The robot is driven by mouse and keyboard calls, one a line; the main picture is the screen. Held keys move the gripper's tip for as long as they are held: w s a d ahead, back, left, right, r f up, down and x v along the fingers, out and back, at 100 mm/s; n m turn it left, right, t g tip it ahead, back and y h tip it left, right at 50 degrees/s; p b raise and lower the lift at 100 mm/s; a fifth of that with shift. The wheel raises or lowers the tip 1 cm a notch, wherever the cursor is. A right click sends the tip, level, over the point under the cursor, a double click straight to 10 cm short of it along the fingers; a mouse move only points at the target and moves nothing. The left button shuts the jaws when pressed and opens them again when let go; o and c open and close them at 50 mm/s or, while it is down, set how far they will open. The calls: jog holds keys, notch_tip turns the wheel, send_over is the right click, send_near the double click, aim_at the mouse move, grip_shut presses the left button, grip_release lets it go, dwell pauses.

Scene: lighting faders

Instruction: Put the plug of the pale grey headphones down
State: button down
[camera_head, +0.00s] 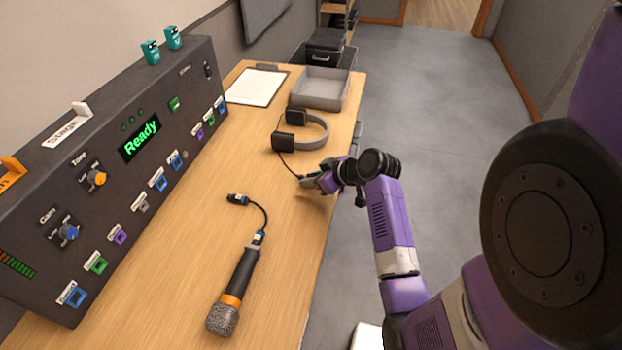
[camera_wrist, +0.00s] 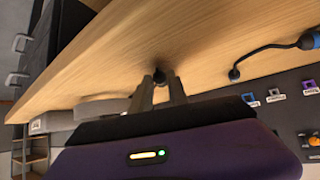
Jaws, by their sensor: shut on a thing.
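The pale grey headphones (camera_head: 316,134), with dark ear cups, lie on the wooden table right of the console. Their thin dark cable runs from the near cup to my gripper (camera_head: 304,180), near the table's right edge. In the wrist view my gripper (camera_wrist: 161,82) is shut on the plug (camera_wrist: 160,75), a small dark piece between the fingertips. The fingers hide most of it. It is close to the tabletop, but I cannot tell whether it touches.
A microphone (camera_head: 236,283) with a short cable and plug (camera_head: 237,199) lies on the table (camera_head: 190,275). The dark console (camera_head: 110,170) with labelled sockets stands at left. A clipboard (camera_head: 256,87) and grey tray (camera_head: 320,90) lie at the far end. The middle of the tabletop is clear.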

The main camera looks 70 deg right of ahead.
jog(key=shift+f, duration=0.3)
jog(key=c, duration=1.3)
grip_release()
jog(key=shift+r, duration=0.15)
